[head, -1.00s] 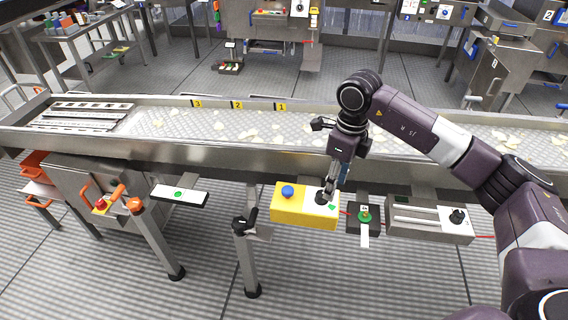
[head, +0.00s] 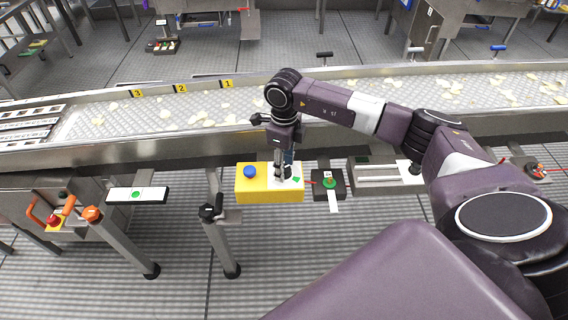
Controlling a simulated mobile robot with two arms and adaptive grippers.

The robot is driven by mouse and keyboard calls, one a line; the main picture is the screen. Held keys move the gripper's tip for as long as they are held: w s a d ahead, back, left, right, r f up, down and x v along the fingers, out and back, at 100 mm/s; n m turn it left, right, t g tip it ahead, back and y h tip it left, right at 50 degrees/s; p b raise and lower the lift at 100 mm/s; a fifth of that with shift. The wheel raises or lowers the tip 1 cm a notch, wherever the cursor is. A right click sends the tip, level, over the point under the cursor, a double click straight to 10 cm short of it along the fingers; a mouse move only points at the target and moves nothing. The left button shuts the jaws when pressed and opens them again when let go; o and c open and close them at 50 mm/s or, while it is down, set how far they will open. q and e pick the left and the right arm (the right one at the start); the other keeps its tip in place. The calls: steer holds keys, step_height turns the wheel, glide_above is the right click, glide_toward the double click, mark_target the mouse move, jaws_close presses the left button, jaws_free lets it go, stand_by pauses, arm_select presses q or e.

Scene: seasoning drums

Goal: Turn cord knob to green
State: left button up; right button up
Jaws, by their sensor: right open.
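A yellow box (head: 268,196) with a blue button (head: 250,172) hangs at the front side of the conveyor. Its right part has a white panel with a green mark (head: 296,179). A dark knob sits on that panel, mostly hidden behind my right gripper (head: 283,173). The gripper points down over the panel, open, with its fingertips at the knob. I cannot tell whether they touch it or which way the knob points. My left gripper is out of view.
A dark box with a green button (head: 329,183) stands just right of the yellow box. A grey box (head: 378,176) with a dark knob is further right, partly behind my arm. A white panel with a green button (head: 137,195) is at left. The conveyor (head: 345,95) runs behind.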

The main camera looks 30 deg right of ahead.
steer(key=shift+c, duration=0.4)
jaws_close()
steer(key=m, duration=0.5)
steer(key=shift+w+m+b, duration=0.1)
steer(key=shift+m+b, duration=0.25)
steer(key=shift+m, duration=0.05)
steer(key=m, duration=0.5)
steer(key=shift+d+m, duration=0.1)
steer(key=shift+m, duration=0.3)
steer(key=shift+o, duration=0.4)
jaws_free()
